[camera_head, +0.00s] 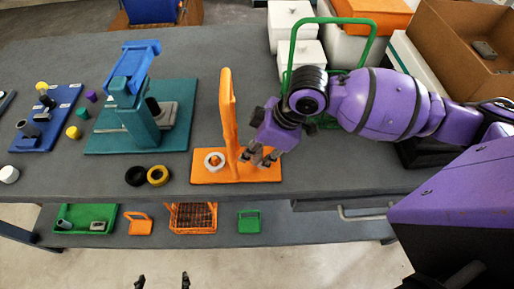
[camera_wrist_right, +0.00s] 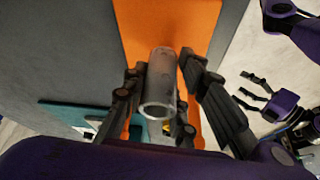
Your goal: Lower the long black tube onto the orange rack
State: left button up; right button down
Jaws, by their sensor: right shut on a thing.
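The orange rack (camera_head: 240,175) stands near the front edge of the grey table, with a flat base and a tall upright post. My right gripper (camera_head: 262,157) is low over the right part of its base, beside the post. In the right wrist view it is shut on a tube (camera_wrist_right: 160,85), which looks grey, with its open end towards the camera. The orange surface shows behind the tube; I cannot tell whether they touch. In the head view the tube is mostly hidden by the fingers. My left gripper (camera_head: 163,281) is open and empty at the bottom edge.
A white ring (camera_head: 214,160) lies on the rack's base, left of the post. Black (camera_head: 135,176) and yellow (camera_head: 158,176) rings lie to its left, before a teal stand (camera_head: 180,140). A green frame (camera_head: 291,55) rises behind my right arm. A lower shelf holds small trays.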

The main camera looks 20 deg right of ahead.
pick_arm(q)
jog(key=shift+f, duration=0.1)
pick_arm(e)
jog(key=shift+f, duration=0.35)
dwell(0.4)
jog(key=c, duration=0.8)
grip_release()
jog(key=shift+c, duration=0.2)
jog(key=shift+r+p, duration=1.65)
jog(key=shift+r, duration=1.25)
pick_arm(q)
jog(key=w+r+t, duration=0.1)
jog(key=w+r, duration=0.4)
jog(key=r, duration=0.2)
jog(key=shift+w+r+t, duration=0.35)
jog(key=shift+w+t, duration=0.05)
pick_arm(e)
notch_tip(320, 180, up, 2)
jog(key=shift+r, duration=0.15)
